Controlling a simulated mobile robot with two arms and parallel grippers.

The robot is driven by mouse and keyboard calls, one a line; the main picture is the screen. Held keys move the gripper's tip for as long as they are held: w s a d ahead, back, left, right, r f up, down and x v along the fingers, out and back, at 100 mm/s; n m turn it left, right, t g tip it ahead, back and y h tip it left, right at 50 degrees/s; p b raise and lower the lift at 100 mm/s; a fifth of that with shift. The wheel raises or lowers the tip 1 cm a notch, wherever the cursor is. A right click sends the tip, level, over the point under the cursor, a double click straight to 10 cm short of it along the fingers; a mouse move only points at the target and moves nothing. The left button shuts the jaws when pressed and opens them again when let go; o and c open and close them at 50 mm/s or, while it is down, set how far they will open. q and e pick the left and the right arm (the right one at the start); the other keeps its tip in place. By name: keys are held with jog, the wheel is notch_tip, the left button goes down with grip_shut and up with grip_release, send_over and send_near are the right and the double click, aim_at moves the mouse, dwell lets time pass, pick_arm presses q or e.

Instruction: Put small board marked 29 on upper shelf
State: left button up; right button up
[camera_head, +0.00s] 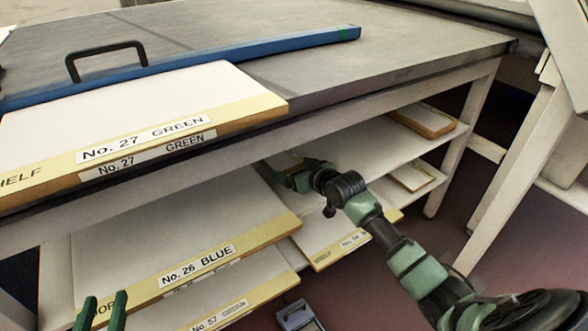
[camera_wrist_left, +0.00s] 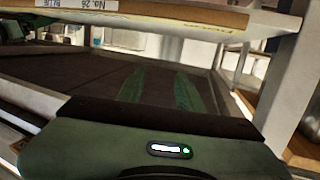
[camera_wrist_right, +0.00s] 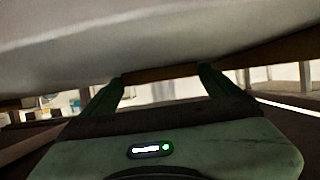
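I cannot read the number 29 on any board. A small board (camera_head: 424,119) lies at the right end of the upper shelf (camera_head: 372,138). Another small board (camera_head: 412,176) lies on the lower shelf beneath it. Neither shows a readable label. My right gripper (camera_head: 272,172) reaches under the tabletop, its tips mostly hidden in the head view. In the right wrist view its fingers (camera_wrist_right: 162,78) are apart, below a pale surface, with a brown edge by the tips. My left gripper (camera_head: 104,308) is open and empty at the bottom left, also in the left wrist view (camera_wrist_left: 156,85).
Large boards lie on the shelves: No. 26 BLUE (camera_head: 170,225), No. 57 (camera_head: 225,300) below it, and one with an unclear label (camera_head: 335,243). Board No. 27 GREEN (camera_head: 130,110) lies on the tabletop (camera_head: 400,45) beside a blue bar (camera_head: 230,50). A leg (camera_head: 455,150) stands at the right.

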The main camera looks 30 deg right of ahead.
jog(key=shift+r, duration=0.15)
jog(key=p+v, duration=0.2)
jog(key=v, duration=0.3)
jog(key=shift+s+r, duration=0.1)
jog(key=shift+s, duration=0.05)
jog(key=p+v, duration=0.1)
jog(key=v, duration=0.5)
jog(key=shift+p, duration=0.4)
jog(key=shift+s+r, duration=0.15)
jog(key=shift+s, duration=0.15)
pick_arm(q)
jog(key=s+a+f+g+y, duration=0.2)
jog(key=s+a+f+g, duration=0.3)
jog(key=s+f+g, duration=0.5)
notch_tip(320, 180, down, 3)
jog(key=s, duration=0.2)
jog(key=shift+s+n+y, duration=0.3)
jog(key=shift+s+y, duration=0.05)
jog(key=shift+y, duration=0.05)
jog(key=shift+a+f, duration=0.1)
